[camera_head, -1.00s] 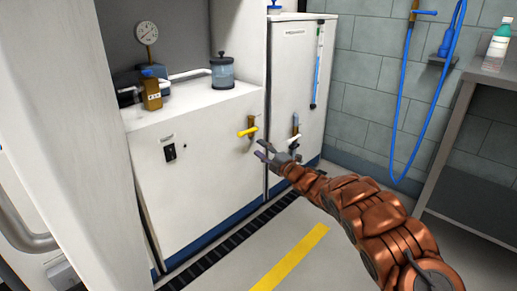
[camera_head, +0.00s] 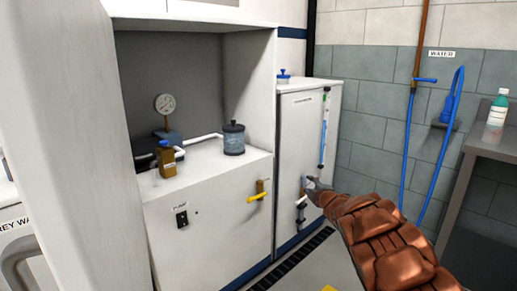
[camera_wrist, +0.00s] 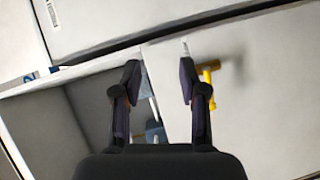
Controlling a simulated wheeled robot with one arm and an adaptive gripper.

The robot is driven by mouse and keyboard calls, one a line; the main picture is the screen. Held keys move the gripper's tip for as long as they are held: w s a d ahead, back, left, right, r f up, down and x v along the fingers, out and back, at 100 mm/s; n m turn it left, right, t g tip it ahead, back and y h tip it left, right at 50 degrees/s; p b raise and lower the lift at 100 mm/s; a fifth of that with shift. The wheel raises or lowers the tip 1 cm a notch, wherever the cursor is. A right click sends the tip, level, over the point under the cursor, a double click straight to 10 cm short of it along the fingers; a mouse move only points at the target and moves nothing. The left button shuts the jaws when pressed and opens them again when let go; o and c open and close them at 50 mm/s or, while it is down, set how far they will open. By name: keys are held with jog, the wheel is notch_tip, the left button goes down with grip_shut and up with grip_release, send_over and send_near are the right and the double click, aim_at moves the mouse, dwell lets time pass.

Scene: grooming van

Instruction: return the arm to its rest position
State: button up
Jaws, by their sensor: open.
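My arm (camera_head: 378,240) is copper-coloured and reaches from the lower right toward the white cabinets in the head view. My gripper (camera_head: 310,184) is at its far end, in front of the tall white cabinet (camera_head: 299,150). In the wrist view my gripper (camera_wrist: 160,80) shows two dark fingers spread apart with nothing between them. A yellow-handled valve (camera_head: 258,196) on the low cabinet is to the left of my gripper; it also shows beyond the right finger in the wrist view (camera_wrist: 209,72). A white-handled valve (camera_head: 301,202) is just below my gripper in the picture. Contact cannot be told.
A blue hose (camera_head: 407,150) hangs on the tiled wall. A grey table (camera_head: 490,146) with a bottle (camera_head: 497,110) is at the right.

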jog(key=s+d+r+m+g+h+p, duration=0.2)
jog(key=s+d+r+m+h+p, duration=0.45)
jog(key=d+r, duration=0.45)
jog(key=s+d+r+m+g+h+p, duration=0.1)
jog(key=s+d+r+m+g+p, duration=0.15)
jog(key=s+r+p, duration=0.4)
jog(key=s+d+r+m+g+h+p, duration=0.1)
jog(key=s+r+m+g+p, duration=0.15)
jog(key=s, duration=0.65)
jog(key=s+a+r+m+g+y+p, duration=0.1)
jog(key=s+a+p, duration=0.4)
jog(key=s, duration=1)
jog(key=s+a+r+m+g+y+p, duration=0.2)
jog(key=s+a+r+g+p, duration=0.3)
jog(key=s, duration=1)
jog(key=s+a+r+m+g+y+p, duration=0.2)
jog(key=s+p, duration=0.5)
jog(key=s, duration=0.9)
jog(key=a+r+m+g, duration=0.1)
jog(key=a+r+g, duration=0.1)
jog(key=a+r, duration=0.1)
jog(key=shift+a+m+g, duration=0.35)
jog(key=shift+g, duration=0.05)
